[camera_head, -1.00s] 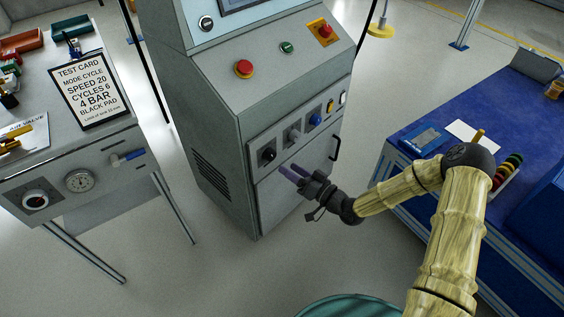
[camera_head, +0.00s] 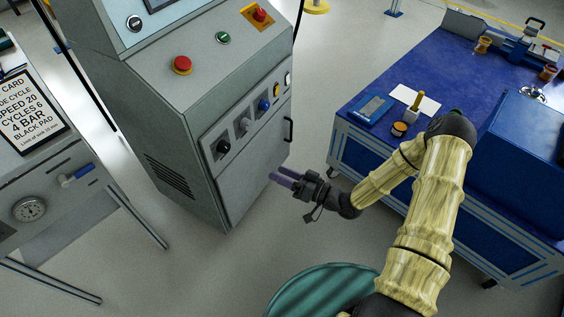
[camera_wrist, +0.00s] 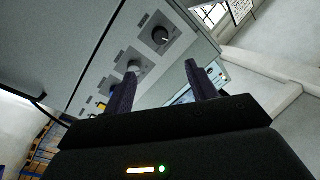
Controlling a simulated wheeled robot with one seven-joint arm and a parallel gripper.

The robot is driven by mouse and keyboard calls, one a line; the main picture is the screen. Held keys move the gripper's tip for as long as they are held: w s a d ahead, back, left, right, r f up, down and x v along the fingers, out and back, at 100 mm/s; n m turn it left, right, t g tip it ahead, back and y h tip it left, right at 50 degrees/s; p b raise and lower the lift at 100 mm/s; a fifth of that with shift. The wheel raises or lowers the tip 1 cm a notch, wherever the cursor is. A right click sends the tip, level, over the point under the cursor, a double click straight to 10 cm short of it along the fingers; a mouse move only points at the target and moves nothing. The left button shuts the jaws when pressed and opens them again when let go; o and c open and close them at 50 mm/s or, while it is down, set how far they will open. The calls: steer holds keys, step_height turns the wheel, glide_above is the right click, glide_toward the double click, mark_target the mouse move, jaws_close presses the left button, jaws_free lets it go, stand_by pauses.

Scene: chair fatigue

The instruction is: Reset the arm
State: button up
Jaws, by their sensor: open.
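My gripper (camera_head: 284,179) is open and empty, with two purple fingers pointing left in the head view. My arm is bent at the elbow, and the gripper hangs in front of the lower right part of the grey control cabinet (camera_head: 150,100). In the wrist view my gripper (camera_wrist: 160,90) shows its two fingers well apart, with nothing between them but the cabinet's knob panel behind. A black knob (camera_wrist: 160,36) and a grey knob (camera_wrist: 134,67) show there. I cannot tell the exact distance from the fingers to the cabinet.
A blue workbench (camera_head: 440,75) stands at the right, with a blue bin (camera_head: 530,140) and small items on it. A grey table with a test card (camera_head: 28,110) stands at the left. A green rounded object (camera_head: 325,292) is at the bottom. Floor is clear between cabinet and bench.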

steer(key=d+r+g+h, duration=0.3)
steer(key=d+h, duration=1)
steer(key=h, duration=0.1)
steer(key=s+d+r+m+g+h, duration=0.1)
steer(key=s+d+r+m, duration=0.15)
steer(key=s+r, duration=0.35)
steer(key=s+d+r+m+g+h, duration=0.1)
steer(key=s+d+r+m+h, duration=0.15)
steer(key=s+r, duration=0.35)
step_height(320, 180, up, 30)
steer(key=p, duration=3)
steer(key=shift+s+a+m+y, duration=0.3)
steer(key=shift+s+m+y, duration=0.05)
steer(key=shift+s+m, duration=0.05)
steer(key=shift+f, duration=0.15)
